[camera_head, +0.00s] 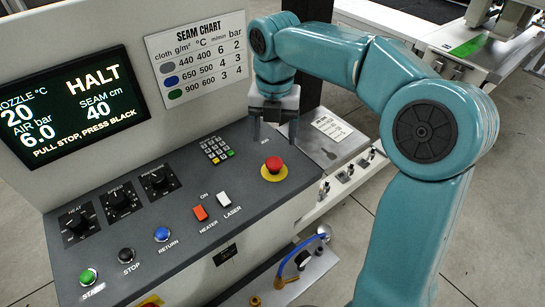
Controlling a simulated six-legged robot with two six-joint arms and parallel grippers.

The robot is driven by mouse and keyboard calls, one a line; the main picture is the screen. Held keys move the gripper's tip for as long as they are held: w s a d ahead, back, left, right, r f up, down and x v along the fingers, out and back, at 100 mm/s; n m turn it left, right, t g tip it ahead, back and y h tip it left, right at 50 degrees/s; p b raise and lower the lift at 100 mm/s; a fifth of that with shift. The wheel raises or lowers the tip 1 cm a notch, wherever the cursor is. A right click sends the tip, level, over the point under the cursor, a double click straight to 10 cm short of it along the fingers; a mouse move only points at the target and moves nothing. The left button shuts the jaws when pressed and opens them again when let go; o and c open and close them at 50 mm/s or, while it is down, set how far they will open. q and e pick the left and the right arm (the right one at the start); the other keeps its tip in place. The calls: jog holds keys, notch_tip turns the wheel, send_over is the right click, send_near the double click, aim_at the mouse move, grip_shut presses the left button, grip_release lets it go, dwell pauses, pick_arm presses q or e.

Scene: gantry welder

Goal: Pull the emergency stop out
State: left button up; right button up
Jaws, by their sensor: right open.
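The emergency stop is a red mushroom button (274,164) on a yellow round base, at the right end of the grey sloping control panel (190,235). My right gripper (274,132) is open, its two fingers pointing down with a gap between them. In the picture it is just above the red button, apart from it. Its height over the panel is hard to tell. Nothing shows between its fingers. My left gripper is not in view.
A screen (70,108) reads HALT and "PULL STOP, PRESS BLACK". Near the button are a keypad (217,149) and HEATER and LASER switches (224,199). Green, black and blue buttons and several knobs lie further left. A seam chart (197,60) is on the upright panel behind.

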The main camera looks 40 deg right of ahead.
aim_at(275, 161)
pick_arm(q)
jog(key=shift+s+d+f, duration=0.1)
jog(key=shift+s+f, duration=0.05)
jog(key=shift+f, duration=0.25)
pick_arm(e)
notch_tip(275, 161, down, 7)
jog(key=shift+s+d+r, duration=0.1)
jog(key=shift+d, duration=0.05)
pick_arm(q)
jog(key=shift+b, duration=0.3)
pick_arm(e)
jog(key=shift+f, duration=0.35)
jog(key=shift+w+f, duration=0.2)
jog(key=shift+f, duration=0.15)
jog(key=shift+s, duration=0.1)
